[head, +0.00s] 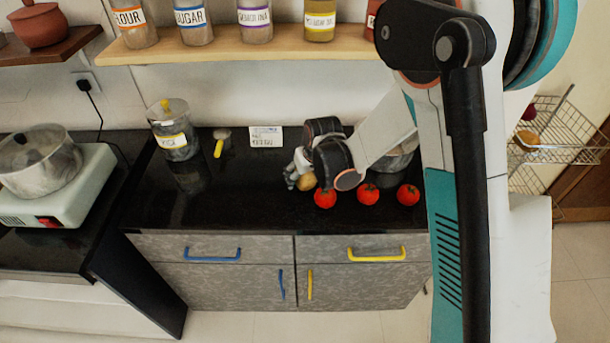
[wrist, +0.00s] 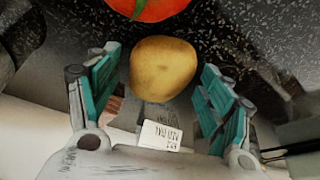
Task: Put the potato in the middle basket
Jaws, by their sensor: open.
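The potato (head: 306,183) is a small tan lump on the black counter, partly hidden by my gripper (head: 296,172) in the head view. In the wrist view the potato (wrist: 163,68) lies between the two teal fingers of my gripper (wrist: 160,63). The fingers are open, with gaps visible on both sides of the potato. A wire basket rack (head: 575,153) stands at the far right, partly hidden by my arm. Which of its baskets is the middle one I cannot tell.
Several tomatoes, one nearest the potato (head: 325,198), sit along the counter's front. A metal pot (head: 398,158) stands behind my arm. A labelled jar (head: 174,130), yellow-handled scoop (head: 219,147) and white card (head: 266,137) are at the back. The counter's left middle is clear.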

